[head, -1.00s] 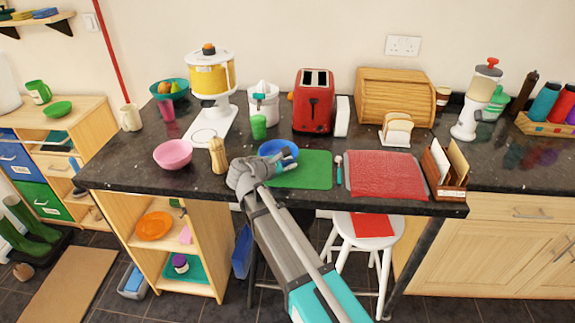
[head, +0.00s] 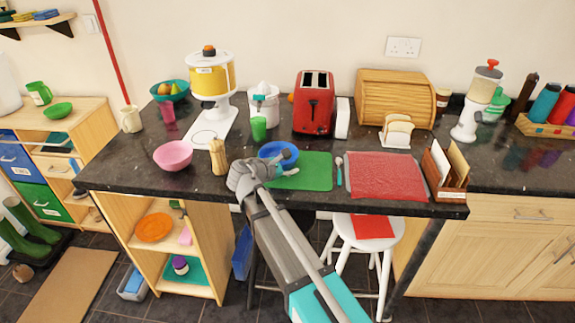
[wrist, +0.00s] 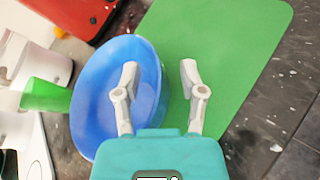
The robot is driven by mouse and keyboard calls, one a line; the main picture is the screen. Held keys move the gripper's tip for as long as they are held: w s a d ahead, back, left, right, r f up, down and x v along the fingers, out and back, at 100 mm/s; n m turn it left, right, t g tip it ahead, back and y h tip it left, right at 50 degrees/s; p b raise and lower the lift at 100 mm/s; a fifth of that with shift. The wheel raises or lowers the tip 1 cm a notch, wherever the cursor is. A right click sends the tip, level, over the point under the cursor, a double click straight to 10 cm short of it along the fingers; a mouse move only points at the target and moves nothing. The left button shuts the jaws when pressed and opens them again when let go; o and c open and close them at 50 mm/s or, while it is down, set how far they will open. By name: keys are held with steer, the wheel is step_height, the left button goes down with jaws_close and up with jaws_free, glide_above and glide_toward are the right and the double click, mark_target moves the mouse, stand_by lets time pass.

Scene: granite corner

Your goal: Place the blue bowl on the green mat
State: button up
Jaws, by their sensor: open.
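The blue bowl (head: 268,151) stands upright on the dark counter at the left edge of the green mat (head: 315,172). In the wrist view the bowl (wrist: 92,92) overlaps the mat's (wrist: 230,45) edge; I cannot tell whether its base touches the mat. My gripper (head: 284,165) is open at the bowl's near right side. In the wrist view my gripper (wrist: 159,67) has its left finger over the bowl's inside and its right finger outside over the mat, with the rim between them. Contact with the rim cannot be made out.
A pink bowl (head: 173,155) and a wooden pepper mill (head: 218,157) stand to the left. A green cup (head: 258,128) is behind the blue bowl, and a red toaster (head: 314,103) behind the mat. A spoon (head: 339,171) and red mat (head: 385,175) lie right. The green mat is otherwise clear.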

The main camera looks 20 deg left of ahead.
steer(key=p+v, duration=0.4)
steer(key=v, duration=0.8)
steer(key=shift+r, duration=0.15)
stand_by(0.4)
